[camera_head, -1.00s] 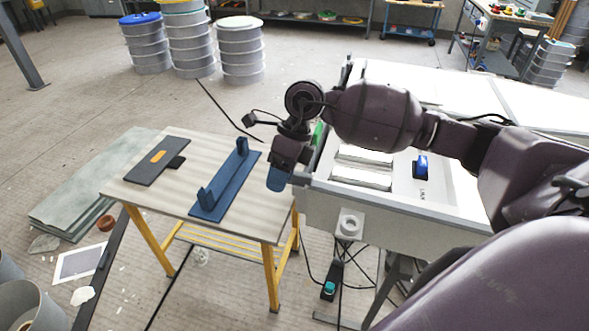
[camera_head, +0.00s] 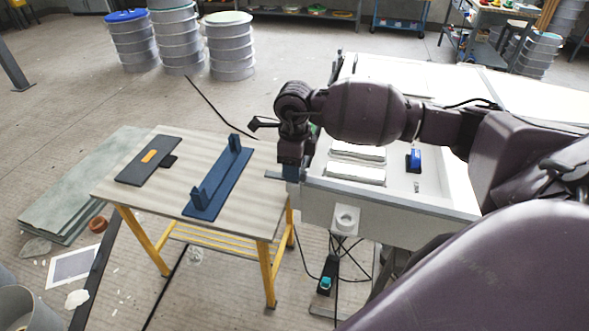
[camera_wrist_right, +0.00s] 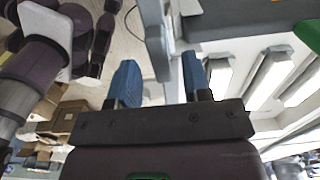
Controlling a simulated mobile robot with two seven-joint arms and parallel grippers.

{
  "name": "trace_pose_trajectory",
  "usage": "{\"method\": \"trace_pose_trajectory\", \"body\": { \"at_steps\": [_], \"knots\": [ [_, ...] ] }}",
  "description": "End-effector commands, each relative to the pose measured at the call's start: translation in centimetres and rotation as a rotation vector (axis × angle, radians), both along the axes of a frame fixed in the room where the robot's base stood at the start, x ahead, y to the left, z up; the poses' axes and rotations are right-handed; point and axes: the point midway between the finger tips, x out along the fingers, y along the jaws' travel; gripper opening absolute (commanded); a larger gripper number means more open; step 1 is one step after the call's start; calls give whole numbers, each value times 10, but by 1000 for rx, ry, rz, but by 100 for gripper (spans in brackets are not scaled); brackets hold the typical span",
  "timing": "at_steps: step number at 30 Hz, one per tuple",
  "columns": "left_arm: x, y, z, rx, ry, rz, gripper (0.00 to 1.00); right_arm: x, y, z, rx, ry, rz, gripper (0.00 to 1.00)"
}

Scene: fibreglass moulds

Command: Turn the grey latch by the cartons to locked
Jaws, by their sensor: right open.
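My right gripper (camera_head: 291,174) is at the left edge of the white mould bench (camera_head: 400,203), pointing down. In the right wrist view the blue fingers of this gripper (camera_wrist_right: 160,82) are apart. A grey lever, which looks like the latch (camera_wrist_right: 154,38), reaches down between them, with no clear contact. In the head view a short grey piece (camera_head: 273,175) sticks out beside the fingertips; the rest is hidden by the gripper. Brown cartons (camera_wrist_right: 62,120) show at the lower left of the right wrist view. My left gripper is not in view.
A wooden-topped table (camera_head: 150,205) with yellow legs stands close on the left, holding a blue bracket (camera_head: 220,183) and a dark plate (camera_head: 148,160). A green part (camera_wrist_right: 308,32) is near the grey edge. A blue-handled item (camera_head: 414,159) is on the bench.

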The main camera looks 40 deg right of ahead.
Motion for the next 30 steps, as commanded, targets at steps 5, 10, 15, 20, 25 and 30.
{"method": "trace_pose_trajectory", "body": {
  "at_steps": [5, 10, 15, 20, 25, 30],
  "knots": [
    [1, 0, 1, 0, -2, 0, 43, 0, 0, -15, 1, -1, -1, 45],
    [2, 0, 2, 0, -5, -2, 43, 0, 0, -19, 1, -1, 0, 45],
    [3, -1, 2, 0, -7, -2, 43, 0, 0, -19, 0, -1, 0, 45],
    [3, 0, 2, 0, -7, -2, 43, 0, 0, -18, 0, -1, 0, 25],
    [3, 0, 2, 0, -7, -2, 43, 0, 0, -18, 1, -2, 0, 0],
    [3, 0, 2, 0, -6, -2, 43, 0, 0, -18, 1, -2, 0, 0]
  ]
}}
